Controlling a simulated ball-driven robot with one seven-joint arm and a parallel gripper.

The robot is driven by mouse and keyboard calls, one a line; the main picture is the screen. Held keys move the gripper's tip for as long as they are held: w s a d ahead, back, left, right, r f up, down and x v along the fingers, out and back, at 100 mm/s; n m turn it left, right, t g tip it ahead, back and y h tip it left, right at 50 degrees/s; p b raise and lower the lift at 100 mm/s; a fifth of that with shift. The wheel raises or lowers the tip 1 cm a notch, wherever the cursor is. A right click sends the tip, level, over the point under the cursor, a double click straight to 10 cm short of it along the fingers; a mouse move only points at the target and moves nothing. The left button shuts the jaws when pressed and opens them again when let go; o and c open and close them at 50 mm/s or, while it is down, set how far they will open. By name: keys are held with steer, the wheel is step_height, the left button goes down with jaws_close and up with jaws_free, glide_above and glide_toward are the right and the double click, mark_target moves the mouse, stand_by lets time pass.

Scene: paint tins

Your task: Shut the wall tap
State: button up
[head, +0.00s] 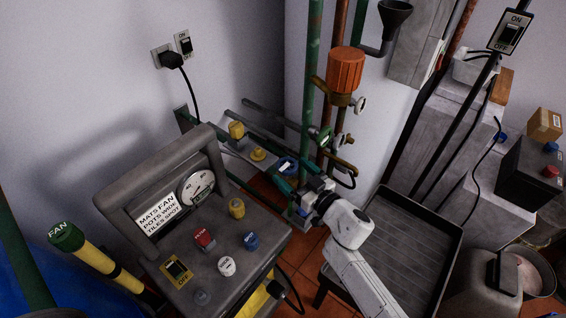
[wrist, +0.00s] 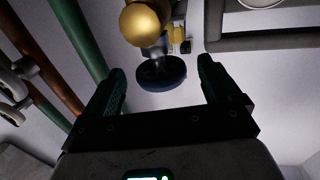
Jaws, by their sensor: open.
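The wall tap shows in the wrist view as a brass body (wrist: 141,26) with a dark blue round handle (wrist: 162,76). My gripper (head: 291,174) is at the end of my white arm, close to the handle. In the wrist view its two dark green fingers (wrist: 161,84) are spread, one on each side of the handle. The handle lies between and just beyond the fingertips. I see no clear contact.
A grey console (head: 215,262) with knobs and a gauge (head: 197,188) stands left of my gripper. Green pipes (head: 313,70) and an orange cylinder (head: 345,70) rise behind it. A dark tray (head: 410,240) lies to the right. Grey bars (wrist: 270,42) show right of the handle.

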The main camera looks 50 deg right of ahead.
mark_target(283, 164)
steer(key=shift+w+d, duration=0.2)
steer(key=shift+w, duration=1)
steer(key=shift+w+d, duration=0.2)
steer(key=shift+w, duration=0.95)
steer(key=shift+c, duration=0.4)
steer(key=c, duration=0.9)
